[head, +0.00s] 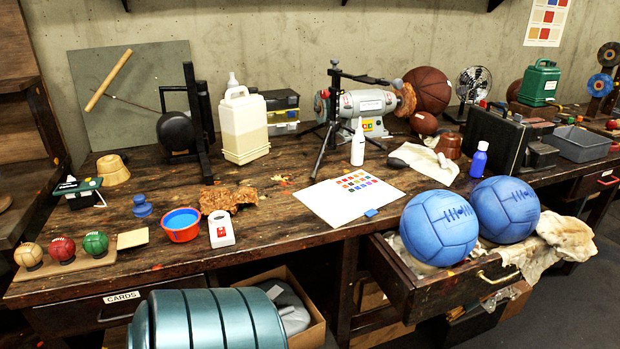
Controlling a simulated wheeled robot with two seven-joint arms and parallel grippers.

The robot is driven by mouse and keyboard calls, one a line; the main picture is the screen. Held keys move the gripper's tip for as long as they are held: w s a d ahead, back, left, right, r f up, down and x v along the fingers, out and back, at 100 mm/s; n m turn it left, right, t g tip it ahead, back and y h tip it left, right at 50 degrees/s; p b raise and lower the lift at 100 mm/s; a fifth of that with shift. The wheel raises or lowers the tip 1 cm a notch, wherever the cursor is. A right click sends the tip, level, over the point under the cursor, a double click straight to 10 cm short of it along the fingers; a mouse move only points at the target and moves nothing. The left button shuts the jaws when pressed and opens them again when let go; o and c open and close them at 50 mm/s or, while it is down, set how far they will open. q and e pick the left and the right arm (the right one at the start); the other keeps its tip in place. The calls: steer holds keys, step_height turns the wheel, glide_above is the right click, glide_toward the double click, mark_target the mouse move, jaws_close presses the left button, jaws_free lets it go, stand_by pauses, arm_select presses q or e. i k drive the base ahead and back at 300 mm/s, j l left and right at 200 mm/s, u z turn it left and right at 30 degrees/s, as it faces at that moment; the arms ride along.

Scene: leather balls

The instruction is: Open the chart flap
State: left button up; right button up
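A white chart sheet (333,207) lies on the workbench near its front edge, in the middle of the head view. Rows of small coloured squares, red, orange and blue among them, show on its far right part; the rest is plain white. A small blue tab (371,212) sits at its front edge. The sheet looks flat; I cannot tell whether it is a separate flap over another layer. Neither of my grippers shows in the head view, and nothing touches the chart.
A tripod stand (327,125) and white bottle (358,142) stand behind the chart. Two blue balls (440,227) (503,209) rest at the open drawer (440,293) to the right. A red-orange bowl (181,232) and white device (221,236) stand left.

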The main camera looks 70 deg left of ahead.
mark_target(336, 205)
steer(key=u, duration=1.95)
steer(key=l+z, duration=0.35)
steer(key=i+l+z, duration=0.1)
steer(key=l+z, duration=0.3)
steer(key=l, duration=0.1)
